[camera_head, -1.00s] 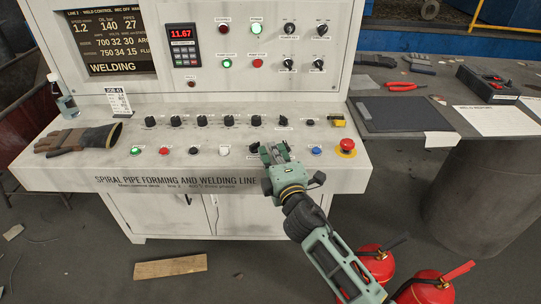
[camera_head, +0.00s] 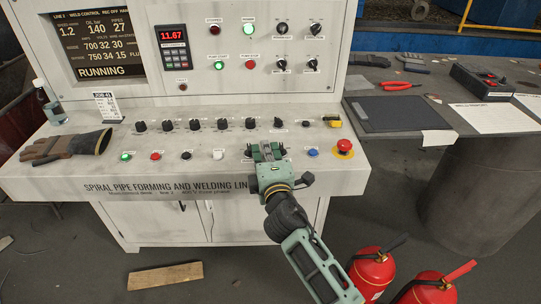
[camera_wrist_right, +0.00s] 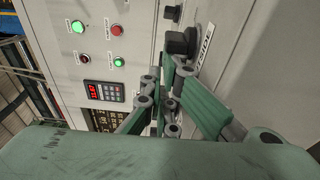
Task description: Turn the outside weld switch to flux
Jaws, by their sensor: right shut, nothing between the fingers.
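A row of black knobs runs along the desk of the control console. The black switch (camera_head: 278,122) near my right gripper has a small white label beside it, whose text I cannot read in the head view. My right gripper (camera_head: 265,148) is shut and empty, just in front of that switch and slightly left of it. In the right wrist view a black knob (camera_wrist_right: 180,42) with a white label stands just beyond the fingers (camera_wrist_right: 166,85). Whether the fingers touch it I cannot tell. My left gripper is not in view.
A red emergency button (camera_head: 344,146) and a blue button (camera_head: 312,152) sit to the right. A white button (camera_head: 218,154) is to the left. A glove (camera_head: 66,146) lies at the far left. The screen (camera_head: 98,43) reads RUNNING.

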